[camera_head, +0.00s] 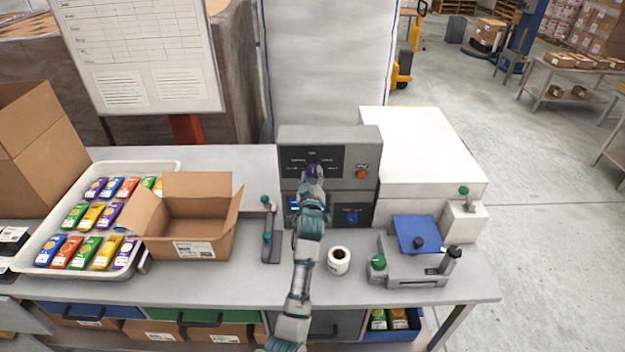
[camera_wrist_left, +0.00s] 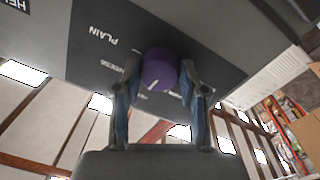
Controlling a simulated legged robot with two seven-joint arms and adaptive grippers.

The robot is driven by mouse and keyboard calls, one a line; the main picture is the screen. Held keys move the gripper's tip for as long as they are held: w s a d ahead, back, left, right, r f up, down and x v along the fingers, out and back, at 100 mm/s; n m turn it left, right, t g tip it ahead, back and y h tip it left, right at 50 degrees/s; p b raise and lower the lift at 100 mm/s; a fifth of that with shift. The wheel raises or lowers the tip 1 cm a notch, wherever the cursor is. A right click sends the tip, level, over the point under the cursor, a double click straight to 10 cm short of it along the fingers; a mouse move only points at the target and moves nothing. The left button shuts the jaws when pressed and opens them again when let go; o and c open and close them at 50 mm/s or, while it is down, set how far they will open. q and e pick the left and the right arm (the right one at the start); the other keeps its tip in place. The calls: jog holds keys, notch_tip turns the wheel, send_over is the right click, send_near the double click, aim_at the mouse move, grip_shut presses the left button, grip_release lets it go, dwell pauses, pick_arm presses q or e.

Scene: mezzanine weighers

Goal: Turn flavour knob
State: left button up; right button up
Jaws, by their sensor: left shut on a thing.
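The flavour knob is purple and round, with a white pointer line, and sits on the dark label panel of a grey control box (camera_head: 289,136). The knob (camera_wrist_left: 159,70) shows best in the left wrist view, with the word PLAIN printed near it. My left gripper (camera_wrist_left: 160,88) has one finger on each side of the knob and is shut on it. In the head view the left gripper (camera_head: 312,174) reaches up to the panel and covers most of the knob. My right gripper is out of view.
A red-orange button (camera_head: 361,174) and a blue knob (camera_head: 351,216) are on the box. An open carton (camera_head: 190,246) and a tray (camera_head: 40,268) of coloured packets lie left. A blue-plated device (camera_head: 415,232) stands right.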

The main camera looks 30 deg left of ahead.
pick_arm(q)
jog(key=shift+f+n, duration=0.15)
jog(key=shift+n, duration=0.45)
jog(key=o, duration=1.1)
jog(key=shift+w, duration=0.15)
jog(key=shift+o, duration=0.2)
jog(key=v, duration=1.2)
jog(key=shift+f, duration=0.1)
